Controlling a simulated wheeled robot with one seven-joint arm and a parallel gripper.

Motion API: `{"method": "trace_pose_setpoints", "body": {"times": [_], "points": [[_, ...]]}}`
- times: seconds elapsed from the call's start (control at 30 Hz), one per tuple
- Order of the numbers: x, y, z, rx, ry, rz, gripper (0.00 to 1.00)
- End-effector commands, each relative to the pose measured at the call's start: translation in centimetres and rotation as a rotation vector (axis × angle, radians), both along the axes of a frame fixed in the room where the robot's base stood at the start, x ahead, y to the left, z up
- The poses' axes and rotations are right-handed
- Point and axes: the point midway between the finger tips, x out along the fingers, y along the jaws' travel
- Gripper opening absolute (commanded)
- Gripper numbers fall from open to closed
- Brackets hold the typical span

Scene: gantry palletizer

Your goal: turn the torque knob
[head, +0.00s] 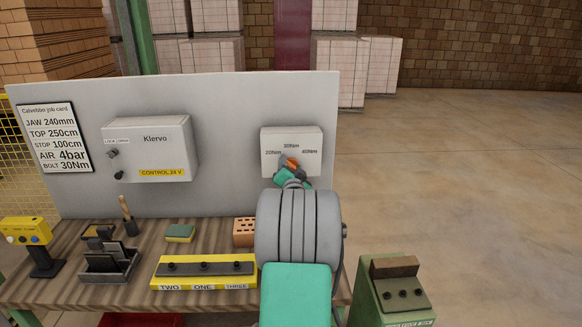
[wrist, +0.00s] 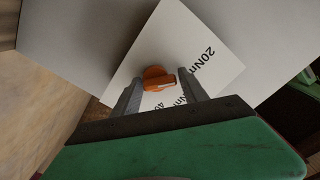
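The torque knob (head: 292,162) is orange and sits on a white box (head: 268,142) on the grey panel, below the labels 20Nm, 30Nm and 40Nm. Small gaps seem to show between fingers and knob. In the head view my arm hides the gripper's lower part.
The Klervo control box (head: 150,150) and a job card (head: 54,138) reading BOLT 30Nm are on the panel to the left. The bench (head: 60,290) below holds a yellow labelled block (head: 204,270), a brick (head: 244,232) and a sponge (head: 180,233). Open floor lies right.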

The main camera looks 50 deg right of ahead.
Motion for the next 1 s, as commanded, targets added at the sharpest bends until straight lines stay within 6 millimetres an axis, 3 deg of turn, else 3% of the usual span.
{"method": "trace_pose_setpoints", "body": {"times": [0.53, 1.0], "points": [[0.14, 0.14, 0.12, -0.001, -0.001, 0.003, 0.05], [0.17, 0.15, -0.21, 0.065, -0.082, 0.005, 0.05]]}}
